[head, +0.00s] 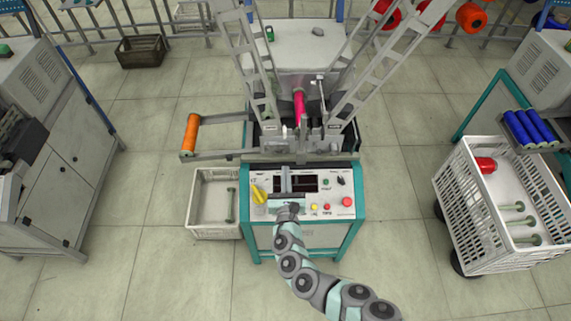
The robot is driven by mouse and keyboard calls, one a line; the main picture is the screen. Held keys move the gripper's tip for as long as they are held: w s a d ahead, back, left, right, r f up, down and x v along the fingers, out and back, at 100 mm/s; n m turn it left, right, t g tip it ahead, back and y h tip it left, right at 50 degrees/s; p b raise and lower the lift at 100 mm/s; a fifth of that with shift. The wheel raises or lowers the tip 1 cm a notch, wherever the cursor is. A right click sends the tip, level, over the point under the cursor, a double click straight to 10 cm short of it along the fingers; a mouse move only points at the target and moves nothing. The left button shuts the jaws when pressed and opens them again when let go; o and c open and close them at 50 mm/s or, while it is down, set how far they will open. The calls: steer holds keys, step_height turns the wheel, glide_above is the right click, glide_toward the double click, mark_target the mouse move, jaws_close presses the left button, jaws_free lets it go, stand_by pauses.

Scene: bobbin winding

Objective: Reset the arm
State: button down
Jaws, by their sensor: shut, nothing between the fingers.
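My arm (293,262) reaches up from the bottom right of the head view to the winding machine's control panel (326,207). My gripper (284,172) is in front of the panel, left of its middle, and covers part of the dark display (304,183). It is shut and empty. I cannot tell whether its tips touch the panel. A yellow knob (259,193) is just left of the gripper. Coloured buttons, among them a red one (347,201), are to its right. A pink bobbin (299,106) sits on the machine above the panel.
An orange spool (190,134) is on the side bracket at left. A white crate (208,176) stands left of the panel. A white cart (461,207) with a red spool (485,165) stands at right. Grey cabinets (85,157) stand far left. Open floor lies between them.

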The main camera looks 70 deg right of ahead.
steer(key=shift+s+a, duration=0.1)
steer(key=shift+a, duration=0.15)
stand_by(0.5)
